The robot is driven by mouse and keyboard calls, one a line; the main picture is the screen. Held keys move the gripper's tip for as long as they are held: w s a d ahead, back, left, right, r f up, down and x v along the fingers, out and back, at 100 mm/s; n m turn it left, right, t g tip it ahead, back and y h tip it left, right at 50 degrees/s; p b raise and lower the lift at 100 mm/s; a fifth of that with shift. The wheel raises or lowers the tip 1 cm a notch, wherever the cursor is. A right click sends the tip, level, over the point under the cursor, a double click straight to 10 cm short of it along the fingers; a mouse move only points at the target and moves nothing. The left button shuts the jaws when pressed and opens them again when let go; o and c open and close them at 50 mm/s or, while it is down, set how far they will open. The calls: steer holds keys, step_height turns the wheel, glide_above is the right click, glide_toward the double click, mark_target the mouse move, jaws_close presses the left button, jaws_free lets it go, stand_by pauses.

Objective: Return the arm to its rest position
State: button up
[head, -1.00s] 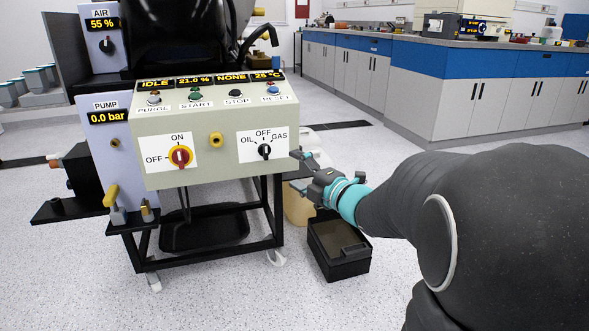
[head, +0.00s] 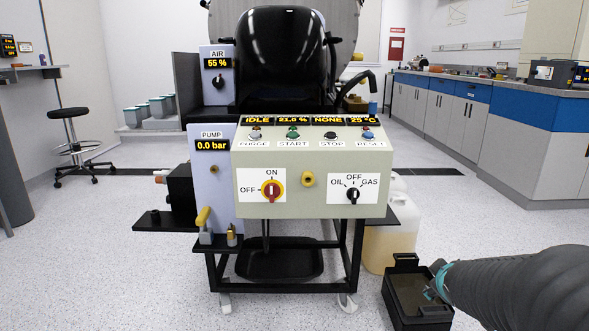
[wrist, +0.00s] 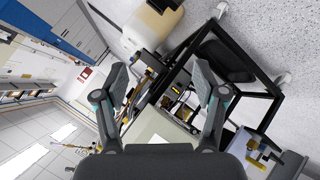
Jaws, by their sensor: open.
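My gripper (wrist: 158,88) is open in the wrist view, its two fingers spread with nothing between them. Past the fingers are the burner stand's black frame and panel. In the head view my arm reaches in from the lower right. Its end, with a teal ring, is low beside the black open box (head: 418,292) at the right of the burner stand; the fingers are hard to make out there. The control panel (head: 310,190) is to the left of the arm, clear of it. Its red main switch (head: 271,189) points to ON, and the fuel selector (head: 352,194) points to OFF.
A yellowish canister (head: 388,245) stands on the floor behind the black box. Lab benches (head: 500,118) run along the right wall. A stool (head: 75,145) stands at the far left. The floor in front of the stand is open.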

steer(key=s+a+r+m+g+p, duration=0.15)
steer(key=s+a+m+g, duration=0.3)
steer(key=s, duration=0.55)
steer(key=s+a+r+m+y+p, duration=0.1)
steer(key=s+a+r+y+p, duration=0.2)
steer(key=s+a+r+p, duration=0.3)
steer(key=s+a+r, duration=0.3)
steer(key=s+a, duration=0.3)
steer(key=shift+s+a+r+m+y, duration=0.25)
steer(key=shift+a+r+m+y, duration=0.05)
steer(key=shift+a+m, duration=0.05)
